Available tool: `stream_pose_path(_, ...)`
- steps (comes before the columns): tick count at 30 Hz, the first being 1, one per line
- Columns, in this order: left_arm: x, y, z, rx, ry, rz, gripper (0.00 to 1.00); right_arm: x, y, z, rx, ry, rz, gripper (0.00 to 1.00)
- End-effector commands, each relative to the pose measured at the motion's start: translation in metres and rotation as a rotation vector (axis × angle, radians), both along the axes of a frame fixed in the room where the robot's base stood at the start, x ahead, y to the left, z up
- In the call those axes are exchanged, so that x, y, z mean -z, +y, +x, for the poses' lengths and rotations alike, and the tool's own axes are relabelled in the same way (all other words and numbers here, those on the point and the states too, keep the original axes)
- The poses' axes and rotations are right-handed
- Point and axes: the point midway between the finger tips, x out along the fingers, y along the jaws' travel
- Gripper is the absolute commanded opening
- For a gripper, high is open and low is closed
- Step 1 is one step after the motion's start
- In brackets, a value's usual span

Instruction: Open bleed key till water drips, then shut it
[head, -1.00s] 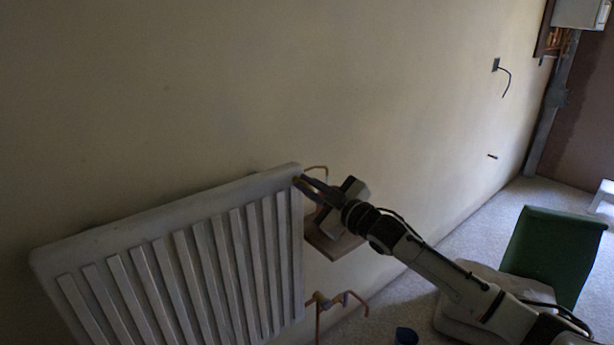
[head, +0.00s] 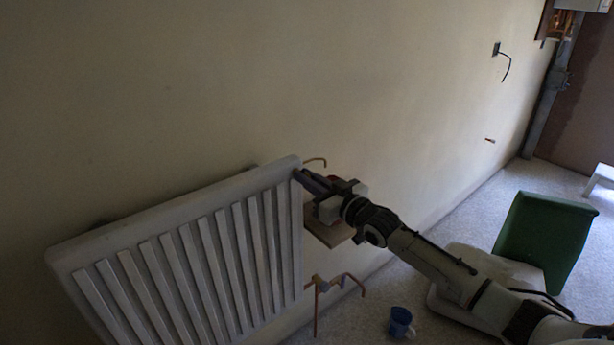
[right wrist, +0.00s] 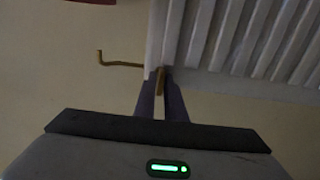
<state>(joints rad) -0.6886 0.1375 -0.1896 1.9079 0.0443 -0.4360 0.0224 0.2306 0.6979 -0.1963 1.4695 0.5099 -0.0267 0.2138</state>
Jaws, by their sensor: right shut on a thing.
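The white ribbed radiator (head: 180,215) hangs on the plaster wall at the left of the head view, and its corner shows in the right wrist view (right wrist: 205,45). My right gripper (head: 300,177) is at its upper right end. In the right wrist view the gripper's two dark fingers (right wrist: 161,95) are shut on a small brass-coloured piece, the bleed key (right wrist: 160,79), at the radiator's edge. In the head view the fingers hide the key. No water drops can be made out. My left gripper is not in view.
Bent copper pipe (head: 316,161) sticks out behind the gripper, with more pipework (head: 335,283) below. A pale board (head: 325,232) is under the gripper. A blue mug (head: 400,322) and a green chair-like thing (head: 543,240) are on the pale floor.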

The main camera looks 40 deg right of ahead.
Motion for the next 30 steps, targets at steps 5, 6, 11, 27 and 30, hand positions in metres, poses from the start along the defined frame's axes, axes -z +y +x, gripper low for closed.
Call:
stream_pose_path(5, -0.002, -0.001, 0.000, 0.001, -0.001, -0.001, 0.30, 0.000, 0.000, 0.000, 0.000, 0.001, 0.013, 0.00)
stream_pose_path(6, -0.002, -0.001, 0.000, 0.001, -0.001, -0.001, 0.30, 0.000, 0.000, 0.000, 0.000, 0.001, 0.013, 0.00)
stream_pose_path(11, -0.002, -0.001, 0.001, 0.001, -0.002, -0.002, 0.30, 0.000, 0.000, 0.000, 0.000, 0.001, 0.012, 0.00)
stream_pose_path(27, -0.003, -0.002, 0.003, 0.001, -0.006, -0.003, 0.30, 0.001, 0.000, -0.003, 0.000, 0.002, 0.011, 0.25)
stream_pose_path(30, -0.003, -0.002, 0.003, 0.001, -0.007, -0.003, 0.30, 0.002, 0.000, -0.012, -0.001, 0.003, 0.011, 0.25)
